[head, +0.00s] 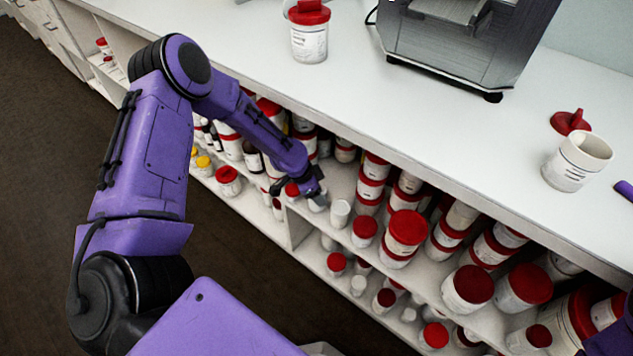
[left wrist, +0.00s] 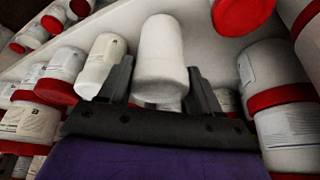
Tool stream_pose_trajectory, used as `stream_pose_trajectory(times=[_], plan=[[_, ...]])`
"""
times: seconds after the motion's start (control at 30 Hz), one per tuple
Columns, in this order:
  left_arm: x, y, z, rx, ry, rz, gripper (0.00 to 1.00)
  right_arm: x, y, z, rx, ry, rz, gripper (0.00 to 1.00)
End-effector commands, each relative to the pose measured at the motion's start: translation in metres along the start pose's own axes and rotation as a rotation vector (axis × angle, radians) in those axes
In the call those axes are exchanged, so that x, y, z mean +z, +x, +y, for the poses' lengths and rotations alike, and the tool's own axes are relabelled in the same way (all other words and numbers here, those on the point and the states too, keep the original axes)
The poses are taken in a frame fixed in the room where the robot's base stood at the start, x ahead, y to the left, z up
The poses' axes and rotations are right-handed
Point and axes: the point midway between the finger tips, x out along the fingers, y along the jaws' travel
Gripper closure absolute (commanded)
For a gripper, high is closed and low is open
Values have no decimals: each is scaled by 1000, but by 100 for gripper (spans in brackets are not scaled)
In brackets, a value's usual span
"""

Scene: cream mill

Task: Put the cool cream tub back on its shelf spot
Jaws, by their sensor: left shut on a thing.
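My left gripper (head: 316,194) reaches in under the counter, at the front of the upper shelf. In the left wrist view its two dark fingers (left wrist: 160,88) are shut on a small plain white tub (left wrist: 160,48), one finger on each side. No label can be read on this tub, so I cannot confirm its name. In the head view only a bit of the tub (head: 318,204) shows below the fingers. Whether it touches the shelf (head: 308,232) cannot be told. My right gripper is not in view.
Red-lidded jars (head: 406,232) crowd the shelves, with a small white tub (head: 340,213) just right of my left gripper. The counter edge (head: 400,160) overhangs the shelf. On the counter stand a red-lidded jar (head: 309,40), a grey machine (head: 455,45) and an open white jar (head: 577,162).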

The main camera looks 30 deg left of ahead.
Motion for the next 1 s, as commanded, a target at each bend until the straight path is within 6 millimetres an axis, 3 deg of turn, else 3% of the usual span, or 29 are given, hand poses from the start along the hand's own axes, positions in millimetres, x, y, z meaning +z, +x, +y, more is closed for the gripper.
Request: stream_pose_trajectory(times=[0.07, 0.4, 0.43, 0.5, 0.83, 1.0], plan=[[3, 8, 0, -1, 0, 1, 69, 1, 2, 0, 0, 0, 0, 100], [5, 12, 0, -2, 1, 2, 69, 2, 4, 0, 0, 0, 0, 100], [4, 12, 0, -2, 1, 2, 30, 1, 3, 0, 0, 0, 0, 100], [4, 11, 0, -2, 1, 2, 11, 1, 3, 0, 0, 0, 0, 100], [2, 5, 0, -2, 1, 2, 11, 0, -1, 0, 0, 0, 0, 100], [0, -30, -1, -3, 1, 6, 11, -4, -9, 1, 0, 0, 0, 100]])
